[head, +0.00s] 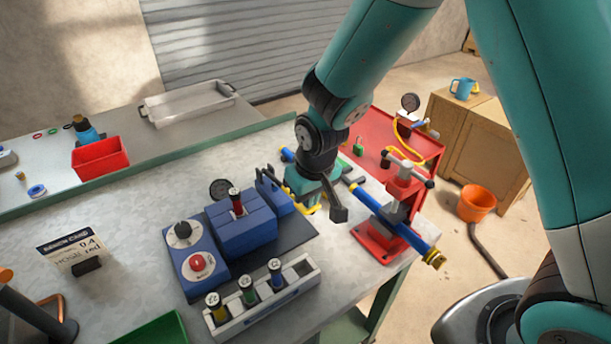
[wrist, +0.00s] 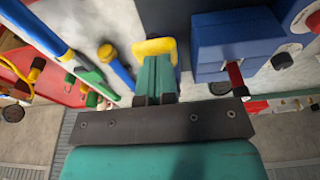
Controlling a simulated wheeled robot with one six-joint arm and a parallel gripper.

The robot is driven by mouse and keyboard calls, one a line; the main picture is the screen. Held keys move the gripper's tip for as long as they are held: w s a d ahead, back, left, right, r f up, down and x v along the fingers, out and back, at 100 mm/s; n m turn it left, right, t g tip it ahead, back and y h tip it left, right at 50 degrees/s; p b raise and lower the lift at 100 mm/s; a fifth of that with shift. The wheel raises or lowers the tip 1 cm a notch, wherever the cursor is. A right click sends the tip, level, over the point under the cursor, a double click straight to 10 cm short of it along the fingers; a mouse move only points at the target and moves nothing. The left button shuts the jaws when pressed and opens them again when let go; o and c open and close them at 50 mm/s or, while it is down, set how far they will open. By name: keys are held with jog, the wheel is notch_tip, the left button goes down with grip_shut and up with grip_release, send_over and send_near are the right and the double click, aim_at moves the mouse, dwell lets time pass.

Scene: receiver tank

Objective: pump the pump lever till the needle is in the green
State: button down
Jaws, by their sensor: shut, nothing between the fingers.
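My gripper (head: 325,203) is low over the bench, between a blue block unit and a red clamp stand, fingers pointing down. In the wrist view my gripper (wrist: 155,70) shows two green fingers together, with nothing between them. A yellow piece (wrist: 155,46) shows at the fingertips; I cannot tell whether they touch it. I cannot pick out the pump lever with certainty. A second dark gauge (head: 220,188) stands behind the blue unit.
The blue unit (head: 246,235) is left of my gripper. A white rack (head: 285,312) of coloured cylinders is in front. The red clamp stand (head: 382,241) holds a blue bar (head: 412,236) on the right. A yellow hose (head: 402,136) runs over the red tray (head: 372,128).

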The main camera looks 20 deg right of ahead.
aim_at(312, 211)
jog(key=f, duration=0.1)
jog(key=f+b, duration=0.1)
jog(key=shift+s+d+f, duration=0.2)
jog(key=shift+s+f, duration=0.3)
jog(key=shift+s, duration=0.1)
notch_tip(312, 211, up, 5)
jog(key=p, duration=0.3)
jog(key=shift+w+r, duration=0.1)
jog(key=shift+r, duration=0.1)
jog(key=s+d+r+b, duration=0.1)
jog(key=s+r, duration=0.3)
jog(key=r, duration=0.4)
jog(key=shift+d, duration=0.1)
dwell(0.6)
jog(key=w+a+r+g+p, duration=0.1)
jog(key=w+a+r+p, duration=0.1)
jog(key=w+r+p, duration=0.3)
jog(key=w+r, duration=0.4)
jog(key=w, duration=0.1)
jog(key=shift+w+r, duration=0.15)
jog(key=shift+r, duration=0.15)
